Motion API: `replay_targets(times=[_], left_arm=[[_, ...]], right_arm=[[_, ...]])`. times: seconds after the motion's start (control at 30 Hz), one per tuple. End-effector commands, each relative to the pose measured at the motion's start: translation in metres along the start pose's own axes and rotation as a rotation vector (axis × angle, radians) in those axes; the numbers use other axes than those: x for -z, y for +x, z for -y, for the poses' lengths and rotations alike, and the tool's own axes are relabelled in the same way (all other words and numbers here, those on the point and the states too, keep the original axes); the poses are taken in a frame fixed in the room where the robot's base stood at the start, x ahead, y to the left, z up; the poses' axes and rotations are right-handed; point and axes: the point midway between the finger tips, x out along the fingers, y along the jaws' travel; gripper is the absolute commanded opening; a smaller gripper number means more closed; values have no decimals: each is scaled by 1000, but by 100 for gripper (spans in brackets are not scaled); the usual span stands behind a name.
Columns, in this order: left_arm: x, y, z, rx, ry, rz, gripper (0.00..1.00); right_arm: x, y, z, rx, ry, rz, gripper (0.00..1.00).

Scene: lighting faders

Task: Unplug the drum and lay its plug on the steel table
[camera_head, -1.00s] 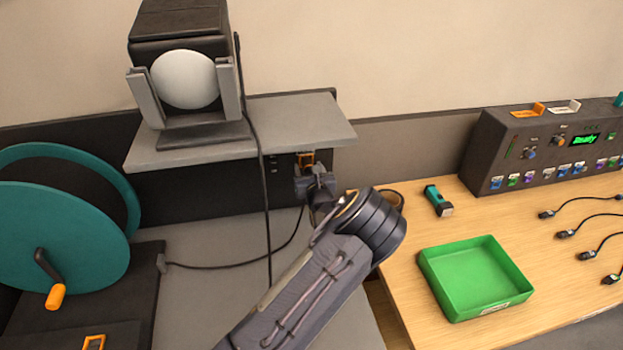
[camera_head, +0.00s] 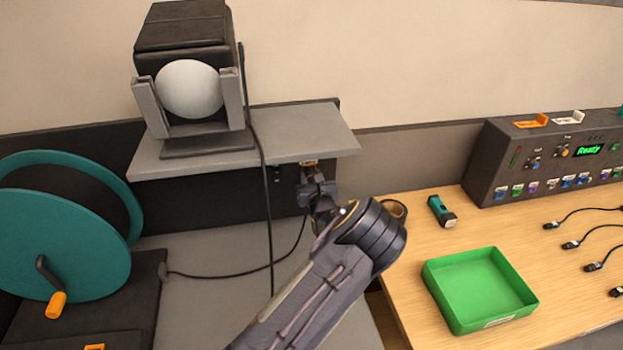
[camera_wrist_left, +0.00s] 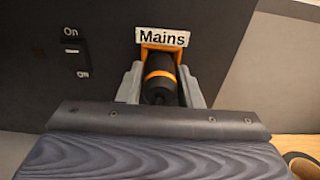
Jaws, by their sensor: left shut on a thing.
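The teal cable drum (camera_head: 62,235) with an orange crank knob stands at the left in the head view. Its dark cable (camera_head: 215,276) runs right across the grey steel table (camera_head: 205,325) and up toward my left gripper. My left gripper (camera_head: 312,178) is at the dark back panel under the grey shelf. In the left wrist view its fingers (camera_wrist_left: 160,88) are shut on the black plug with an orange band (camera_wrist_left: 160,72). The plug is at the orange socket (camera_wrist_left: 165,50) under the "Mains" label; I cannot tell how deep it sits. My right gripper is not in view.
A lamp (camera_head: 190,85) stands on the shelf (camera_head: 295,130), its cable hanging beside my gripper. An On/Off switch (camera_wrist_left: 74,53) is left of the socket. The wooden table holds a green tray (camera_head: 478,290), a torch (camera_head: 440,211), a tape roll and a control desk (camera_head: 550,160).

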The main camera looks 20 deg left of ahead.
Motion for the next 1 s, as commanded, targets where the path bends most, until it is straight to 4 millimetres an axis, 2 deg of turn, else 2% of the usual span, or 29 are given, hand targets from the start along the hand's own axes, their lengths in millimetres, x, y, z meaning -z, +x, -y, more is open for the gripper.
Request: replay_targets(times=[1.0], left_arm=[[3, -44, 1, 1, -1, -2, 5]], right_arm=[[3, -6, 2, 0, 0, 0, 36]])
